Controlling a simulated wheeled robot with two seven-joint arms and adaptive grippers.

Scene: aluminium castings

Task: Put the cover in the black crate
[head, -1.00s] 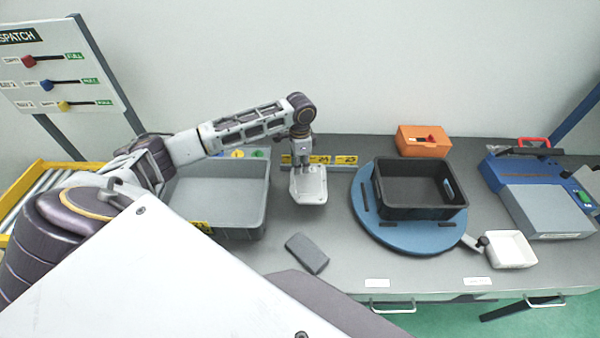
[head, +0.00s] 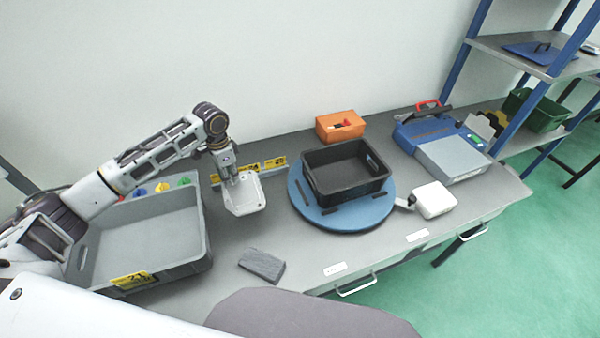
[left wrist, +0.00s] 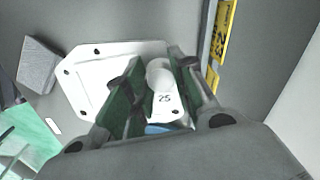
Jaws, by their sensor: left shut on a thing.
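The cover is a pale, plate-like casting (head: 244,195) with corner holes and a round boss. My left gripper (head: 232,176) is shut on it and holds it between the grey crate and the turntable; the height above the table is hard to tell. In the left wrist view the fingers (left wrist: 152,88) close on the boss of the cover (left wrist: 90,75), which is marked 25. The black crate (head: 348,193) stands empty on the blue round turntable (head: 345,217), to the right of the gripper. My right gripper is not in view.
A large grey crate (head: 205,225) stands at the left. A grey block (head: 262,264) lies on the table in front. An orange box (head: 340,126) is behind the black crate.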

